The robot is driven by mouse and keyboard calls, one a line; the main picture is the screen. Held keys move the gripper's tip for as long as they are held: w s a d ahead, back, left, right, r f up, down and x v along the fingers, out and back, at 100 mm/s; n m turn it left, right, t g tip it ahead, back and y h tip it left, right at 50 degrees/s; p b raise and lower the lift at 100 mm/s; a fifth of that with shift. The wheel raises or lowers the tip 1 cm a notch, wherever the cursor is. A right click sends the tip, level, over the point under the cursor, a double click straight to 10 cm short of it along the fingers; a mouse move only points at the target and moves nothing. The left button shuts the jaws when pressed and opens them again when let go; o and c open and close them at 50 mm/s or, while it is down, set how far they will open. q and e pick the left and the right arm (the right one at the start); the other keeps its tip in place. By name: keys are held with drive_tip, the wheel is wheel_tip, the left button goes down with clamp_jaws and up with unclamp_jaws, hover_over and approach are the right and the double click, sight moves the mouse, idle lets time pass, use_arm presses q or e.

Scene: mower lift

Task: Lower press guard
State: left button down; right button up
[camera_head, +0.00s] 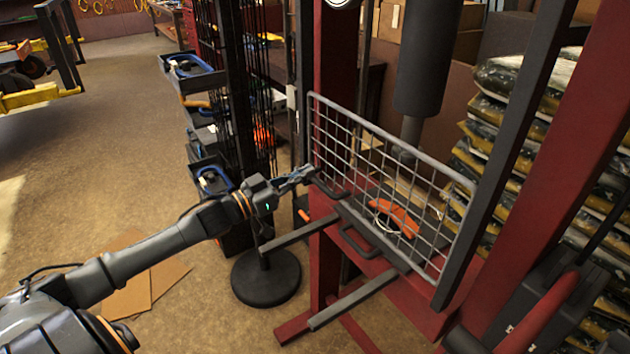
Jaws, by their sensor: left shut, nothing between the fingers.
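The press guard (392,160) is a grey wire-mesh panel in a tubular frame. It stands up across the front of the red press (338,60), between its two uprights. My left gripper (308,173) is at the guard's left edge, near its lower left corner. Its fingers are shut with nothing between them. I cannot tell whether the fingertips touch the guard frame. A dark handle (358,246) shows at the front, below the mesh. My right gripper is out of view.
A dark press cylinder (420,55) hangs behind the guard. An orange object (398,218) shows through the mesh. Two dark bars (352,300) jut forward from the press. A stand with a round black base (265,278) is close below my left arm. Stacked bags (495,110) stand behind right. Floor at left is mostly open.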

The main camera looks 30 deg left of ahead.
use_arm(q)
drive_tip(key=x, duration=0.3)
drive_tip(key=shift+w+r+p, duration=0.1)
drive_tip(key=shift+w+p, duration=0.25)
wheel_tip(320, 180, down, 3)
drive_tip(key=shift+s+d+p, duration=0.1)
drive_tip(key=shift+d+p, duration=0.05)
drive_tip(key=shift+p, duration=0.2)
drive_tip(key=shift+s+f, duration=0.1)
drive_tip(key=shift+f, duration=0.45)
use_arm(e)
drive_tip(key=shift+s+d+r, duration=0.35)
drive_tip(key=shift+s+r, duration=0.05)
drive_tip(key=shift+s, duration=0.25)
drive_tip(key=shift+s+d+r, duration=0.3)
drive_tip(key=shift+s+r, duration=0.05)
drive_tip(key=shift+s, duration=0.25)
use_arm(q)
wheel_tip(320, 180, down, 5)
drive_tip(key=b, duration=0.2)
drive_tip(key=shift+s+r+b, duration=0.1)
drive_tip(key=shift+s+b, duration=0.05)
drive_tip(key=shift+b, duration=0.15)
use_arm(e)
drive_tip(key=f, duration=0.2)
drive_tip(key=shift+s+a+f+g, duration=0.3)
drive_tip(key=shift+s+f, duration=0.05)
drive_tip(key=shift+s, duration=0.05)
